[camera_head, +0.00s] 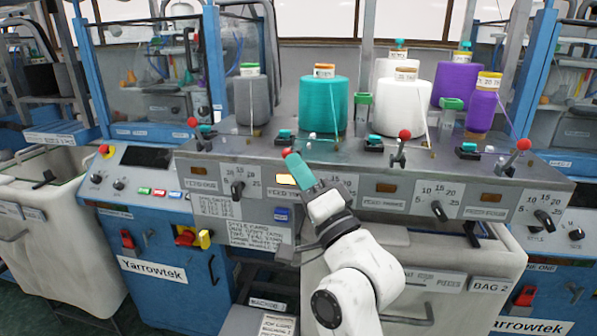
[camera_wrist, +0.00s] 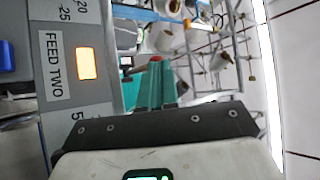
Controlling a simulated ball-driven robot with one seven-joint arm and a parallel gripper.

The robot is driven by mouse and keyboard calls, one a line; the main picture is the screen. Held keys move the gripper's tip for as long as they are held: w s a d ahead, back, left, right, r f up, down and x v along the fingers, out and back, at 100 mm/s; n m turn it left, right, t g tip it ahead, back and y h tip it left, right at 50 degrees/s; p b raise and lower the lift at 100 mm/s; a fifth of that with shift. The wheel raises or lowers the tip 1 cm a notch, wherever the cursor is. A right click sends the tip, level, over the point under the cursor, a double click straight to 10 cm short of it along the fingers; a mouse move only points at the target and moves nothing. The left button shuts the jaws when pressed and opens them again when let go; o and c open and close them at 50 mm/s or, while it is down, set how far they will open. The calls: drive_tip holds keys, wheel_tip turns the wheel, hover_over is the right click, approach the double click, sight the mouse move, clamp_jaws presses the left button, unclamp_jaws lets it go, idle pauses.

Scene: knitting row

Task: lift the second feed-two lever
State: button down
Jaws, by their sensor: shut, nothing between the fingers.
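The feed-two lever shows only as its red ball knob (camera_head: 287,152), on the panel edge above the lit amber lamp (camera_head: 286,180). Its stem is hidden behind my gripper. My gripper (camera_head: 293,160) has teal fingers that are shut and empty, with the tips right at the knob. In the wrist view the fingers (camera_wrist: 152,88) point at the red knob (camera_wrist: 156,58), just beyond their tips. I cannot tell whether they touch. The FEED TWO label (camera_wrist: 53,62) and the lit lamp (camera_wrist: 87,64) are to the left there.
Similar red-knobbed levers stand at left (camera_head: 192,122), right of centre (camera_head: 404,134) and far right (camera_head: 523,144). Yarn cones, including a teal cone (camera_head: 323,105) and a white cone (camera_head: 402,108), stand on the grey deck behind. Dials (camera_head: 237,190) line the panel front.

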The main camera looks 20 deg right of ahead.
drive_tip(key=w+d+r+m+g+h+p, duration=0.1)
drive_tip(key=w+d+r+p, duration=0.1)
drive_tip(key=r+p, duration=0.5)
drive_tip(key=shift+w+m+p, duration=0.4)
drive_tip(key=shift+w+p, duration=0.1)
drive_tip(key=shift+p, duration=0.6)
drive_tip(key=shift+d+f, duration=0.1)
idle(0.9)
